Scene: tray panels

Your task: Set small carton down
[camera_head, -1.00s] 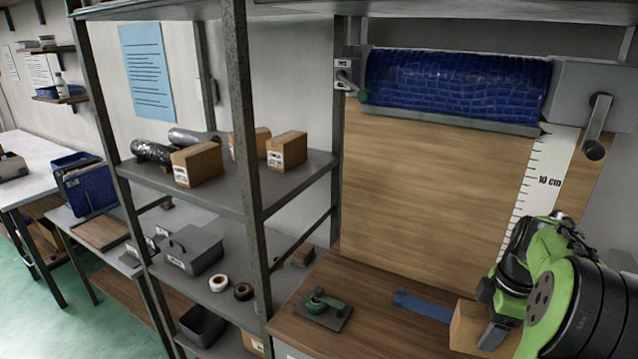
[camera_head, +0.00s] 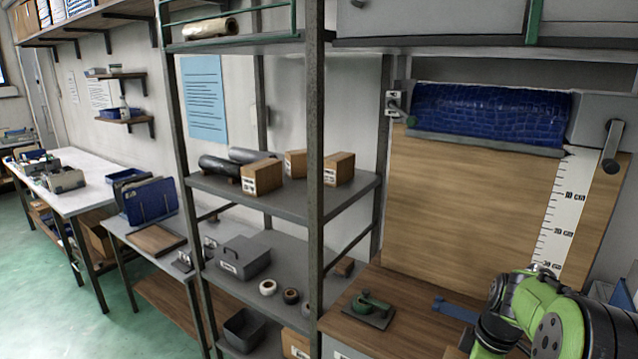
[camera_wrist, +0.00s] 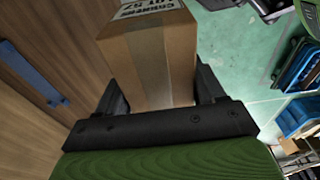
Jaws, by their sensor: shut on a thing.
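The small carton (camera_wrist: 150,62) is a brown cardboard box with a printed white label on its far end. It sits between the two dark fingers of my gripper (camera_wrist: 162,88) in the wrist view, which are shut on its sides. In the head view only a sliver of the carton (camera_head: 454,352) shows at the bottom edge, beside my green and black wrist. The wooden bench top (camera_head: 405,318) lies to its left. The wrist view shows green floor beyond the carton's right side. Whether the carton touches anything beneath is hidden.
A grey shelf rack (camera_head: 315,130) stands left of the bench, with several cartons and dark rolls on its upper shelf (camera_head: 225,186). A green-handled tool (camera_head: 370,308) and a blue strip (camera_head: 455,310) lie on the bench. The bench between them is clear.

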